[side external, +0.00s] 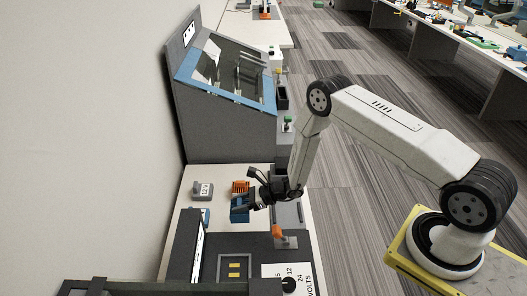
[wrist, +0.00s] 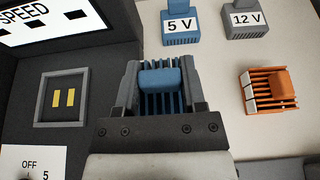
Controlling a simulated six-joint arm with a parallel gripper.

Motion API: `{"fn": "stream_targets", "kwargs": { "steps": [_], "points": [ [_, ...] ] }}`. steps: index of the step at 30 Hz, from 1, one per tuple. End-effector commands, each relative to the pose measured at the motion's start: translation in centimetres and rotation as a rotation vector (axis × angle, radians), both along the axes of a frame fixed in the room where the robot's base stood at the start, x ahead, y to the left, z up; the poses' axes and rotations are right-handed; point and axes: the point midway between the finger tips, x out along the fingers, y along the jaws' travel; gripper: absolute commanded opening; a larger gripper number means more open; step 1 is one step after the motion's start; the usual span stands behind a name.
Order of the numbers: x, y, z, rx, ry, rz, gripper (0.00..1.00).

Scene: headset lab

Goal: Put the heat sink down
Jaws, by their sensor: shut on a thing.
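My gripper (wrist: 161,92) is shut on a blue finned heat sink (wrist: 160,78), with one jaw on each side of it. In the side external view, my gripper (side external: 254,200) reaches in from the right with the blue heat sink (side external: 239,209) at its tip. I cannot tell whether the heat sink's underside touches anything. An orange finned heat sink (wrist: 270,90) sits apart on the pale bench, right of my gripper in the wrist view. A dark panel with a grey-framed square (wrist: 63,98) holding two gold pads lies to the left.
A blue block marked 5 V (wrist: 181,27) and a grey block marked 12 V (wrist: 245,19) stand beyond the held heat sink. An orange lever (side external: 279,232) and a volts dial (side external: 289,284) are near the panel. A large blue-edged cabinet (side external: 225,85) stands behind.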

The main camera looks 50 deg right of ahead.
Motion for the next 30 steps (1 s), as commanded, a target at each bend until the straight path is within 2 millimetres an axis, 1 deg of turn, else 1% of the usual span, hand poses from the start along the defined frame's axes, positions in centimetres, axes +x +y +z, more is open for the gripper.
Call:
{"fn": "stream_targets", "kwargs": {
  "steps": [1, 3, 6, 17, 20, 30],
  "points": [
    [0.0, 0.0, -0.7, 0.001, 0.001, 0.0, 0.0],
    [0.0, 0.0, -1.4, 0.001, 0.001, 0.0, 0.0],
    [0.0, 0.0, -2.2, 0.001, -0.001, 0.0, 0.0],
    [0.0, 0.0, -2.8, 0.001, -0.001, 0.0, 0.0],
    [0.0, 0.0, -3.3, 0.001, -0.001, 0.0, 0.0],
    [0.0, 0.0, -6.3, 0.001, -0.001, 0.0, 0.0]
  ]
}}
